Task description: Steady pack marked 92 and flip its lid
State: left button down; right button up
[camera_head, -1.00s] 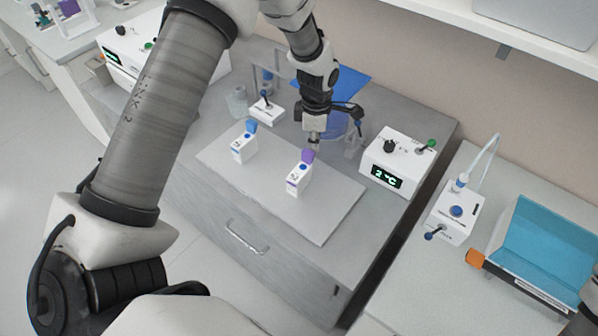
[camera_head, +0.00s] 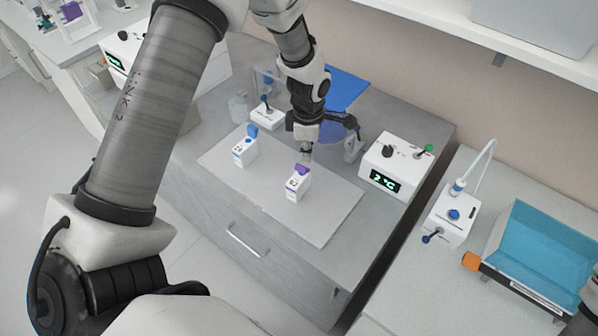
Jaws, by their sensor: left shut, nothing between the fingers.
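A small white pack with a purple lid (camera_head: 298,186) stands upright on a pale board (camera_head: 325,225). A second white pack with a blue lid (camera_head: 244,152) stands to its left, its lid raised. The markings are too small to read, so I cannot tell which is 92. My left gripper (camera_head: 306,158) points down, shut and empty, with its tips at the purple lid. The lid sits low over the pack's top; I cannot tell if it is fully closed or if the tips touch it.
A white box reading 2 °C (camera_head: 396,165) stands right of the board. A small white switch box (camera_head: 267,115) and a clear jar (camera_head: 238,106) stand behind it. A white device with a tube (camera_head: 450,218) and a blue tray (camera_head: 545,250) are on the right bench. The board's front is clear.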

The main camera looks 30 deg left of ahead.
dwell(0.3)
pick_arm(q)
notch_tip(320, 180, up, 7)
jog(key=p, duration=0.5)
jog(key=shift+s+p, duration=0.15)
jog(key=shift+p, duration=0.2)
